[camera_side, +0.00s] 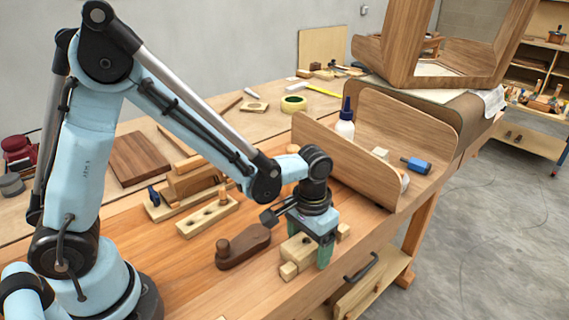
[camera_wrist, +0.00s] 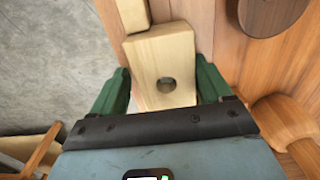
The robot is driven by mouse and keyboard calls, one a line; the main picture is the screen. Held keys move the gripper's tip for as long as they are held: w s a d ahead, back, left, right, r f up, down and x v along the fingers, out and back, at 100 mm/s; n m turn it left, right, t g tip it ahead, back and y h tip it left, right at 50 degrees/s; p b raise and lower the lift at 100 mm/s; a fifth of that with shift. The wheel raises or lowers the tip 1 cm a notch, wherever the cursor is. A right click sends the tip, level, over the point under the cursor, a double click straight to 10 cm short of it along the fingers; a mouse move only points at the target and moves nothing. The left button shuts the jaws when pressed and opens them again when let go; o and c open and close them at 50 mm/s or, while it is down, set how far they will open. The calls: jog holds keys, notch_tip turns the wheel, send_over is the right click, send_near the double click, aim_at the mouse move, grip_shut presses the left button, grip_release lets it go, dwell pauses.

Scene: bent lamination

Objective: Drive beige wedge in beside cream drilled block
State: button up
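The cream drilled block (camera_side: 297,247) lies on the bench near its front edge. In the wrist view the block (camera_wrist: 152,56) shows one round hole and sits between my green fingers. A small beige piece, seemingly the wedge (camera_side: 289,271), lies against the block's near-left end; it also shows at the top of the wrist view (camera_wrist: 133,14). My gripper (camera_side: 316,252) points down over the block. Its fingers (camera_wrist: 164,88) are spread around the block, with a narrow gap visible at the left. The block's far end is partly hidden under my gripper.
A dark brown wooden tool (camera_side: 243,246) lies just left of the block. Another beige piece (camera_side: 343,231) shows behind my gripper. A curved wooden panel (camera_side: 345,165) stands close behind. A drilled strip (camera_side: 207,216) lies farther left. The bench's front edge is close.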

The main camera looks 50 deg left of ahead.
jog(key=shift+o, duration=0.7)
jog(key=shift+r, duration=0.15)
notch_tip(320, 180, up, 11)
jog(key=s+a+r+t, duration=0.2)
jog(key=s+a+t, duration=0.4)
jog(key=a, duration=0.4)
jog(key=shift+s+t, duration=0.35)
jog(key=shift+t, duration=0.25)
jog(key=shift+a+r, duration=0.1)
jog(key=shift+c, duration=0.3)
jog(key=shift+c, duration=1.3)
